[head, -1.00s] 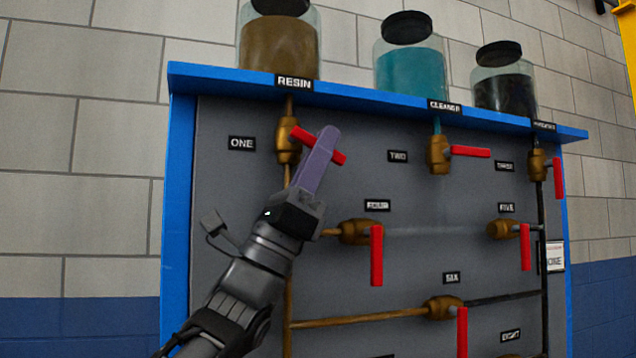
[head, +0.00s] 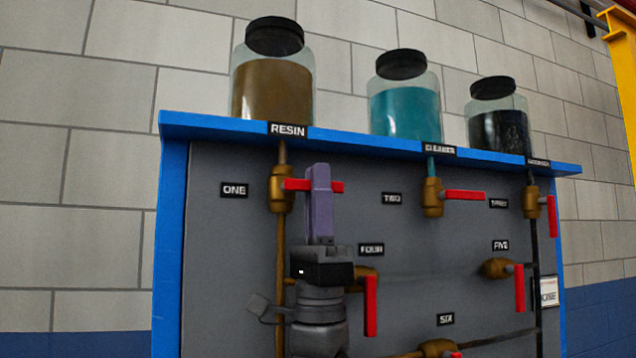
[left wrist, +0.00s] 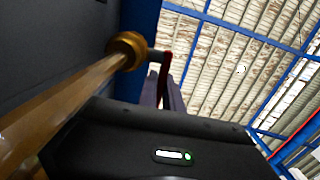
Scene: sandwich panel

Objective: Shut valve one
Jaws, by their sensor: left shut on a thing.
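Valve one has a brass body (head: 281,188) under the RESIN jar, and its red handle (head: 295,184) points level to the right, across the vertical pipe. My left gripper (head: 320,180) has its purple fingers upright over the middle of this handle and is shut on it; the red tip shows past the fingers. In the left wrist view the brass valve body (left wrist: 127,50) and red handle (left wrist: 166,65) show, with the handle between my left fingers (left wrist: 163,90). The ONE label (head: 234,190) is left of the valve. My right gripper is not in view.
Jars of brown resin (head: 272,92), teal cleaner (head: 405,105) and dark liquid (head: 498,118) stand on the blue shelf (head: 350,143). Valve two's level handle (head: 465,195) lies to the right. Valve four's hanging handle (head: 370,305) is close beside my left wrist.

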